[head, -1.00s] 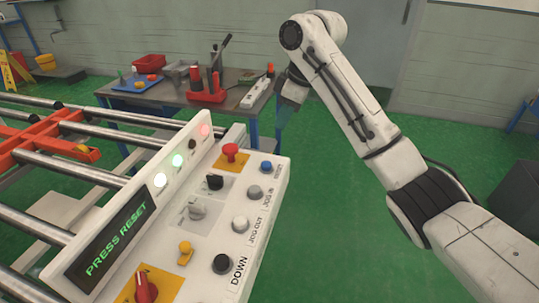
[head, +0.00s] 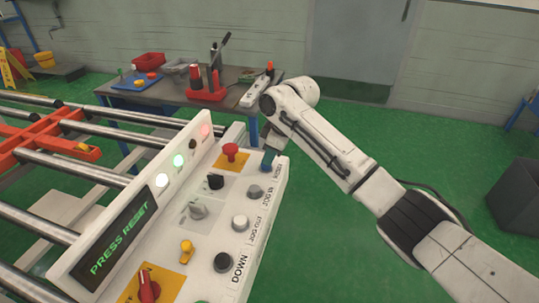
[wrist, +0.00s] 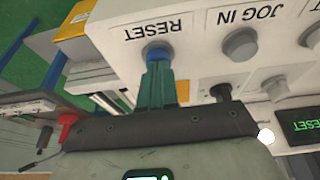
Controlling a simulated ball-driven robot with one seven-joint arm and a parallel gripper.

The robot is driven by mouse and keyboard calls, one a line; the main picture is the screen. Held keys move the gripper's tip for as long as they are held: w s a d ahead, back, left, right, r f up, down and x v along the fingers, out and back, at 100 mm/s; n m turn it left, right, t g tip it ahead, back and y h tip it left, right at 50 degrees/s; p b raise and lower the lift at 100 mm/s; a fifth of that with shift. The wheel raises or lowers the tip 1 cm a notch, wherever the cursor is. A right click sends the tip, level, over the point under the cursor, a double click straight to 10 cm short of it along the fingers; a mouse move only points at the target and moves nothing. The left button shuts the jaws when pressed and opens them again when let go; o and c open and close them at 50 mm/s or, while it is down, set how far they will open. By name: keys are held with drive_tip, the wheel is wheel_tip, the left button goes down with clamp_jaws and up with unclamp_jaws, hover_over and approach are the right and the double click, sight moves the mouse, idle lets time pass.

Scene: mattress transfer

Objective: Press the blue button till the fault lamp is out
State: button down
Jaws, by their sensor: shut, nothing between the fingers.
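The blue button (wrist: 157,51), labelled RESET, is on the white control panel (head: 225,222). My gripper (head: 267,160) is over the button at the panel's far right corner. Its shut green fingers also show in the wrist view (wrist: 158,68), with their tips right at the button. I cannot tell whether they touch it or how far it is pressed. In the head view the fingers largely hide the button. The display (head: 115,237) reads PRESS RESET.
Beside the blue button are a red mushroom button (head: 230,151) and the grey JOG IN button (head: 255,191). A workbench (head: 165,96) with tools stands behind the panel. A roller conveyor (head: 62,168) lies left. The green floor at right is mostly clear.

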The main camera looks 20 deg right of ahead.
sight(271, 171)
drive_tip(key=shift+s+f, duration=0.1)
drive_tip(key=shift+f, duration=0.95)
drive_tip(key=shift+r, duration=0.3)
drive_tip(key=p+v, duration=0.2)
drive_tip(key=v, duration=0.1)
drive_tip(key=a+p+v, duration=0.1)
drive_tip(key=p, duration=0.1)
drive_tip(key=shift+w+d+r, duration=0.1)
drive_tip(key=shift+w+r, duration=0.1)
drive_tip(key=shift+r, duration=0.15)
drive_tip(key=b+v, duration=0.1)
drive_tip(key=v, duration=0.8)
drive_tip(key=shift+d+b, duration=0.2)
drive_tip(key=shift+b, duration=0.2)
drive_tip(key=shift+r, duration=0.15)
